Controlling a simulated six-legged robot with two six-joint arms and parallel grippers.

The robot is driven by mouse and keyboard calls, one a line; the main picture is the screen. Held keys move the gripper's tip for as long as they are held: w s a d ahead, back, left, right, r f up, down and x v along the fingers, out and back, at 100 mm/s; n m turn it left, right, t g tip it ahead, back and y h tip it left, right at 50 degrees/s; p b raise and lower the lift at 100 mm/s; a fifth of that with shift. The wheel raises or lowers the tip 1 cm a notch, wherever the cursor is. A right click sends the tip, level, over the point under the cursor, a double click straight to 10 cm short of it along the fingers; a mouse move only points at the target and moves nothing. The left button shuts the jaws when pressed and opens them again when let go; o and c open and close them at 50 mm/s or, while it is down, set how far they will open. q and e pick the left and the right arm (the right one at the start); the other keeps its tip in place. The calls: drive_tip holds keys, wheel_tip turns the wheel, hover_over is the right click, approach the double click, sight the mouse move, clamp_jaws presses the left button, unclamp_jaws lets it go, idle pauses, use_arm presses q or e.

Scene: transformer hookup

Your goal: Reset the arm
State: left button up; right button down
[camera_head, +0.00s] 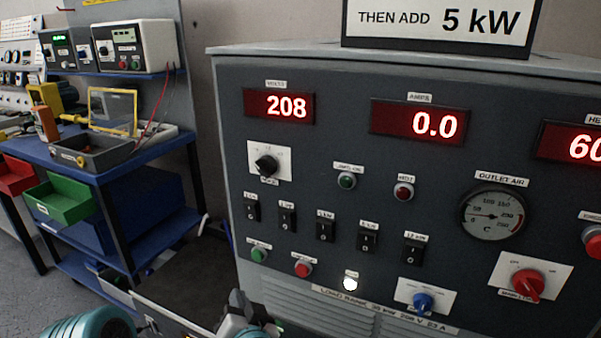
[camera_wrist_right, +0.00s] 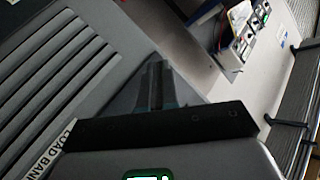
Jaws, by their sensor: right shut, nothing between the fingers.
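My right gripper (camera_wrist_right: 157,80) is shut and empty in the right wrist view, in front of the load bank's grey lower corner. It shows only partly at the bottom edge of the head view (camera_head: 238,302), below and left of the panel, apart from the controls. The load bank (camera_head: 330,210) fills the right of the head view. Its displays (camera_head: 280,106) read 208 volts and 0.0 amps; a third is cut off at 60. A white lamp (camera_head: 350,283) is lit. My left gripper is not seen.
A sign (camera_head: 437,20) reading "THEN ADD 5 kW" stands on top. Rocker switches (camera_head: 326,230), a red knob (camera_head: 527,284) and a blue knob (camera_head: 423,302) sit on the panel. A blue cart (camera_head: 120,178) with green (camera_head: 66,201) and red bins stands left.

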drive_tip(key=s+d+f+g+h, duration=0.1)
drive_tip(key=s+d+f+g, duration=0.15)
drive_tip(key=d+f, duration=0.7)
drive_tip(key=s+d+f+g+h, duration=0.15)
drive_tip(key=d+f+g, duration=0.4)
drive_tip(key=f, duration=0.75)
drive_tip(key=s+d+f+g, duration=0.3)
drive_tip(key=s+d+f, duration=0.3)
drive_tip(key=s, duration=0.3)
drive_tip(key=s+d+f+g, duration=0.2)
drive_tip(key=s+d+f, duration=0.35)
drive_tip(key=s, duration=0.25)
wheel_tip(320, 180, up, 20)
drive_tip(key=s+p, duration=0.2)
drive_tip(key=p, duration=1.8)
drive_tip(key=shift+d+g, duration=0.35)
drive_tip(key=shift+g, duration=0.05)
drive_tip(key=shift+s, duration=0.1)
